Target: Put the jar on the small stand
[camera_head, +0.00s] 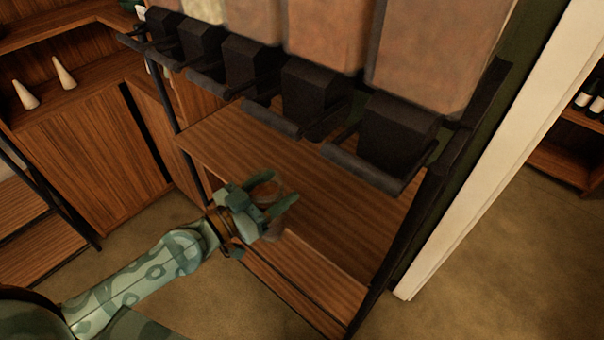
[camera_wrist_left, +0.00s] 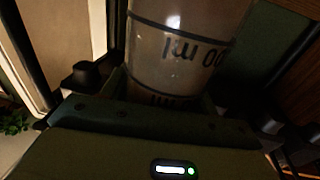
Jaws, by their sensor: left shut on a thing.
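My left gripper (camera_head: 278,208) is shut on the jar (camera_head: 266,190), over the front edge of the wooden shelf under the dispensers. The jar is clear and brownish, and the fingers hide much of it in the head view. In the left wrist view the jar (camera_wrist_left: 180,50) stands between the fingers and shows dark ring lines and upside-down "ml" markings. I cannot make out a separate small stand. The wooden shelf (camera_head: 330,215) in its black frame has a bare top. My right gripper is not in view.
A row of bulk dispensers (camera_head: 420,50) with black spouts (camera_head: 398,135) and handles overhangs the shelf. A black post and a white door frame (camera_head: 500,150) stand to the right. Wooden cabinets (camera_head: 85,145) with two white cones are at left. The floor at right is clear.

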